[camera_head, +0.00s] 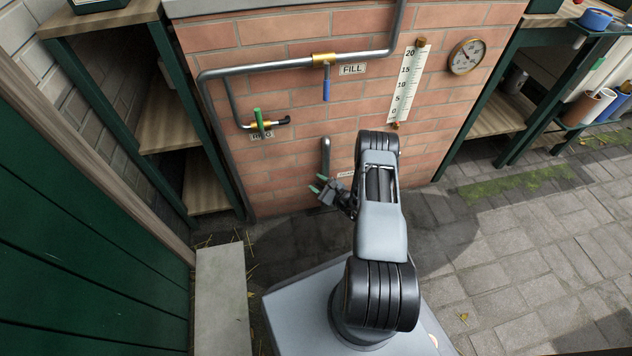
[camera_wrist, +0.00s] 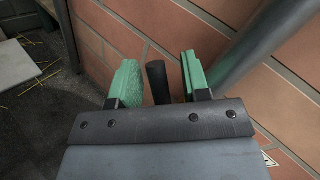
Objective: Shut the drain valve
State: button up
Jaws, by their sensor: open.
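My gripper (camera_head: 320,184) is low in front of the brick wall, with its two pale green fingers apart. In the wrist view my gripper (camera_wrist: 158,76) has a short dark handle (camera_wrist: 156,84) between its fingers, with gaps visible beside it. This looks like the drain valve's handle, but its label is not readable. A small brass-coloured patch shows beside it. In the head view the valve body is hidden by my gripper and arm. A pale label plate (camera_head: 346,174) shows partly beside my wrist, and a grey pipe (camera_head: 326,156) comes down just above my gripper.
The fill valve's blue lever (camera_head: 326,90) hangs down higher on the wall. A green-handled valve (camera_head: 259,122) is at the left. A scale (camera_head: 409,80) and round gauge (camera_head: 467,56) are at the right. In the wrist view a thick grey pipe (camera_wrist: 255,50) slants close to the right finger.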

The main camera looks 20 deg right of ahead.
jog(key=shift+a, duration=0.1)
grip_shut()
dwell(0.3)
